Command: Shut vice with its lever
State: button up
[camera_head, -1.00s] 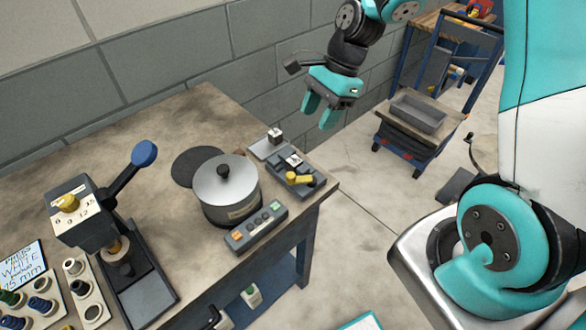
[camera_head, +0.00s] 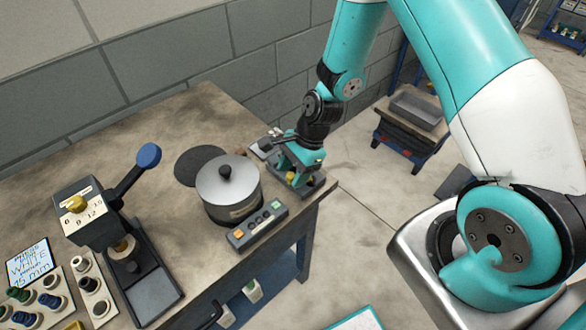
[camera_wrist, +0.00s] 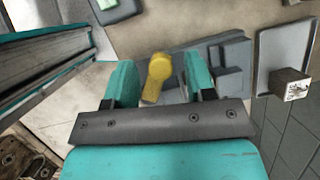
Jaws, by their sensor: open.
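The small grey vice (camera_head: 310,188) sits at the right corner of the bench, mostly covered by my gripper (camera_head: 297,174) in the head view. Its yellow lever (camera_wrist: 157,77) shows clearly in the wrist view, between my two teal fingers. My gripper (camera_wrist: 160,68) is open, with a gap on each side of the lever. The vice's grey body (camera_wrist: 231,54) lies to the right of the lever in the wrist view. I cannot tell how far apart the vice jaws stand.
A grey plate (camera_wrist: 268,62) with a small marked block (camera_wrist: 289,86) lies beside the vice. A button box (camera_head: 257,226) and a lidded pot (camera_head: 228,188) stand left of it. A lever press (camera_head: 100,215) is further left.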

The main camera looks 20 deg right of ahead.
jog(key=c, duration=0.8)
jog(key=shift+o, duration=0.2)
jog(key=shift+r+n, duration=0.1)
jog(key=shift+n, duration=0.4)
jog(key=shift+s+a+n, duration=0.1)
jog(key=shift+n, duration=0.2)
jog(key=shift+s+n+g, duration=0.3)
jog(key=shift+n+g, duration=0.2)
jog(key=shift+n, duration=0.3)
jog(key=shift+s+n+g+h, duration=0.3)
jog(key=shift+s+n, duration=0.1)
jog(key=shift+n, duration=0.5)
jog(key=shift+s+n+g+h, duration=0.2)
jog(key=shift+s+n+g, duration=0.15)
jog(key=shift+n, duration=0.55)
jog(key=shift+s+d+n+g+h, duration=0.2)
jog(key=shift+s+n, duration=0.1)
jog(key=shift+n, duration=0.45)
jog(key=shift+s+d+n+g+h, duration=0.1)
jog(key=shift+s+n+g+h, duration=0.15)
jog(key=shift+n, duration=0.5)
jog(key=shift+s+d+n+g+h+b, duration=0.15)
jog(key=shift+s+d+n+h+b, duration=0.2)
jog(key=shift+n, duration=0.75)
jog(key=shift+s+d+n+g+h, duration=0.15)
jog(key=shift+s+n+h, duration=0.25)
jog(key=shift+n, duration=0.7)
